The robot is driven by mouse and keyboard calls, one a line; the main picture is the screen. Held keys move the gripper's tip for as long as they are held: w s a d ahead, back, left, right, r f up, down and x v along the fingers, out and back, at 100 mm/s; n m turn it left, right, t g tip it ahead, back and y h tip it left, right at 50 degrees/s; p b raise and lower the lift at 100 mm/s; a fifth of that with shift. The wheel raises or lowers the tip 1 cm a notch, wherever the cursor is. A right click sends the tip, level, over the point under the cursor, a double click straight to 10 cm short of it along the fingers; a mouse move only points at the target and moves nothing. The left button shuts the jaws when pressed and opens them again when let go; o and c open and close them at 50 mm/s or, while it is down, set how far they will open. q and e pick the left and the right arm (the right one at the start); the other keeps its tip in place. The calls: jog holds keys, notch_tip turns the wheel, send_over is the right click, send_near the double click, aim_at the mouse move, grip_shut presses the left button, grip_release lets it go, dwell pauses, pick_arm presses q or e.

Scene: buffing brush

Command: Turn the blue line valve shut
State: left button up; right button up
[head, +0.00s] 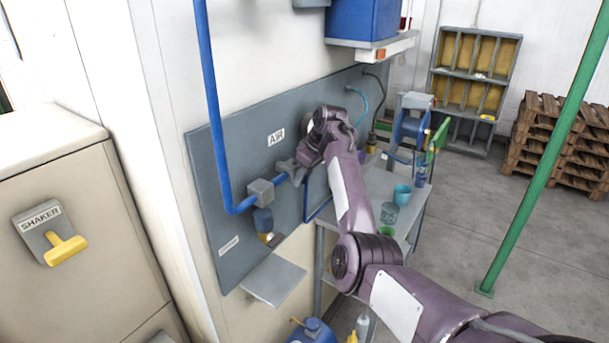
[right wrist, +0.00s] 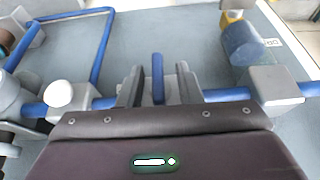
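The blue line (head: 214,110) runs down the grey wall panel, bends, and passes through a grey block (head: 260,192) towards my right gripper (head: 296,172). In the right wrist view, the blue valve lever (right wrist: 157,78) stands between the two grey fingers of my right gripper (right wrist: 158,88), with a gap on each side. The lever lies across the direction of the blue pipe (right wrist: 226,95) in that picture. The fingers look open around it. In the head view, my gripper and wrist hide the valve. My left gripper is not in view.
A blue filter bowl (right wrist: 242,45) hangs beside the grey block, left of my gripper in the head view. A small grey shelf (head: 272,279) sticks out below the panel. A bench with cups (head: 402,194) stands right of it. A green post (head: 545,160) rises at the right.

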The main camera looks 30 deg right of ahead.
jog(key=shift+d+f, duration=0.1)
jog(key=shift+s, duration=0.1)
jog(key=shift+s+d+r+b, duration=0.15)
jog(key=shift+r+b, duration=0.35)
jog(key=shift+b, duration=0.05)
jog(key=a+b+v, duration=0.1)
jog(key=b+v, duration=0.1)
jog(key=v, duration=0.4)
jog(key=shift+d+r+b, duration=0.35)
jog(key=shift+d+r, duration=0.05)
jog(key=shift+d, duration=0.05)
jog(key=shift+s, duration=0.15)
